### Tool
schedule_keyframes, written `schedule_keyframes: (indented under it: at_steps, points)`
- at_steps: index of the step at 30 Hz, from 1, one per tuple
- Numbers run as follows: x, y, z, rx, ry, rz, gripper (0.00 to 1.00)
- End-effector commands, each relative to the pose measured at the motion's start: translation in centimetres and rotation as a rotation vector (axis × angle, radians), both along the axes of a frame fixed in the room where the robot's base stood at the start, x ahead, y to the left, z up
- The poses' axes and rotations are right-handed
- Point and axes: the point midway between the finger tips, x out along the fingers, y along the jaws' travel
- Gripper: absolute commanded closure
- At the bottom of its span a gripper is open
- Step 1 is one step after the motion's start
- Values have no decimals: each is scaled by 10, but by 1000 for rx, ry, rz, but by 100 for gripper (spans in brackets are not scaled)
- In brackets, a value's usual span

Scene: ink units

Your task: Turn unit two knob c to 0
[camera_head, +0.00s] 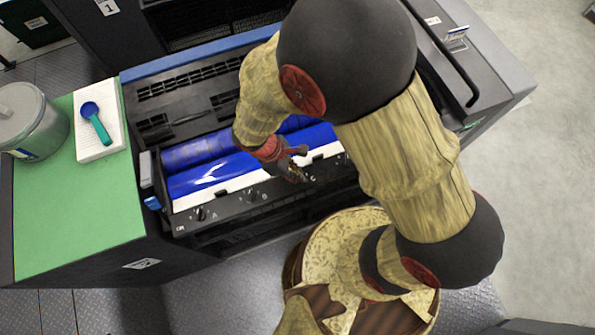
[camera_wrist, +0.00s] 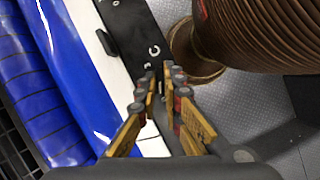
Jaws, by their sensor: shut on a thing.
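The ink unit in front of me has a black front rail with a row of knobs. Knob A (camera_head: 200,213) and knob B (camera_head: 252,195) stand free on the rail. My gripper (camera_head: 297,173) is down at the rail beside the printed letter C. In the wrist view my gripper (camera_wrist: 164,76) has its fingers closed around the place of knob C, just below that letter. The knob is mostly hidden between the fingers, so its pointer cannot be read.
Blue ink rollers (camera_head: 195,172) and a white strip lie behind the rail. A green top (camera_head: 75,215) at the left holds a grey can (camera_head: 32,125) and a white pad (camera_head: 103,145) with a blue scoop (camera_head: 96,122). Another unit marked 1 (camera_head: 107,7) stands behind.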

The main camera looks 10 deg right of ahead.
Motion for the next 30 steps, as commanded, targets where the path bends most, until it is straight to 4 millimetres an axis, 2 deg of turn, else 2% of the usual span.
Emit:
schedule_keyframes:
  at_steps: [12,27,28,30]
  points:
    - [-1,0,0,1,0,162,100]
    - [-1,0,0,0,1,179,100]
    - [-1,0,0,0,0,178,91]
    - [-1,0,0,0,0,178,87]
